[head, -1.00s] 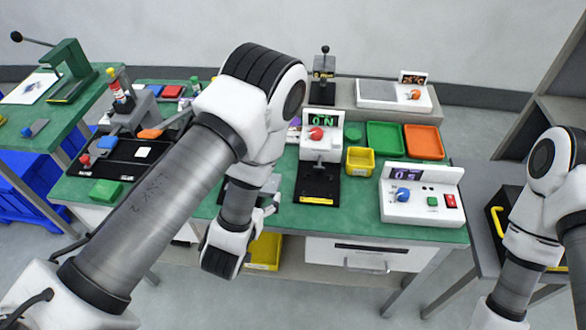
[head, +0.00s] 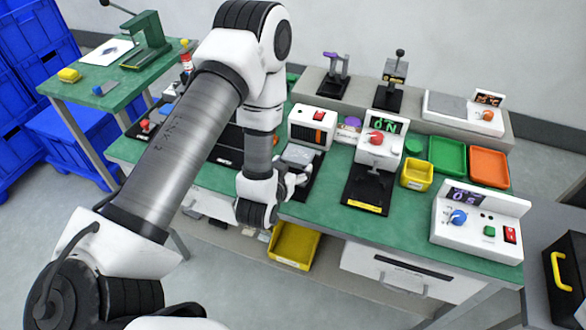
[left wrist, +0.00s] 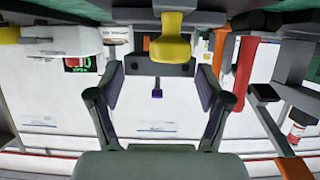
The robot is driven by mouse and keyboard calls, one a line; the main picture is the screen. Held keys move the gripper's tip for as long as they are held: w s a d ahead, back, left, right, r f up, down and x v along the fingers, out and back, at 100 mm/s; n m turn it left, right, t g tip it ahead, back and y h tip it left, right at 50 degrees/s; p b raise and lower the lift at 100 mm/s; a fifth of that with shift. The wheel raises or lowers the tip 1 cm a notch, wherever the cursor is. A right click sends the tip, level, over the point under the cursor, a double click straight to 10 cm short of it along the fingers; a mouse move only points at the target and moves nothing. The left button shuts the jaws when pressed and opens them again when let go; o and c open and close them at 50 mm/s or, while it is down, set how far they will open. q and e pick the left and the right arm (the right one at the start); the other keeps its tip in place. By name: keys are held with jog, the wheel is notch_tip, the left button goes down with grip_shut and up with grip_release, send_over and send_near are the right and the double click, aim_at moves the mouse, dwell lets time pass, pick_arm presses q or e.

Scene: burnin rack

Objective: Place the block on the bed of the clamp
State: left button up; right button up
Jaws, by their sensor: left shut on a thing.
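My left gripper (head: 296,178) is over the front of the green bench, left of the white unit with the green "ON" display (head: 381,140). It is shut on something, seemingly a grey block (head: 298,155). In the left wrist view, my finger pads (left wrist: 160,88) stand wide apart, with a dark grey bar (left wrist: 160,69) between their tips. Whether this bar is the block is unclear. A black base shows beside the gripper in the head view, but I cannot tell whether the block touches it. I cannot identify the clamp or its bed for certain; my arm hides part of the bench. My right gripper is out of view.
A white box with a red switch (head: 312,127) stands just behind the gripper. A yellow bin (head: 416,174), green tray (head: 447,158) and orange tray (head: 489,167) are to the right. A control box (head: 480,224) stands at the front right.

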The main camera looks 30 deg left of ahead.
aim_at(293, 170)
pick_arm(q)
jog(key=shift+w+a, duration=0.3)
jog(key=shift+w, duration=0.3)
jog(key=shift+w+a, duration=0.3)
jog(key=shift+w, duration=0.25)
notch_tip(293, 170, down, 3)
jog(key=shift+f+p, duration=0.1)
jog(key=shift+p, duration=0.45)
jog(key=shift+f, duration=0.3)
jog(key=shift+f, duration=0.1)
jog(key=o, duration=1.1)
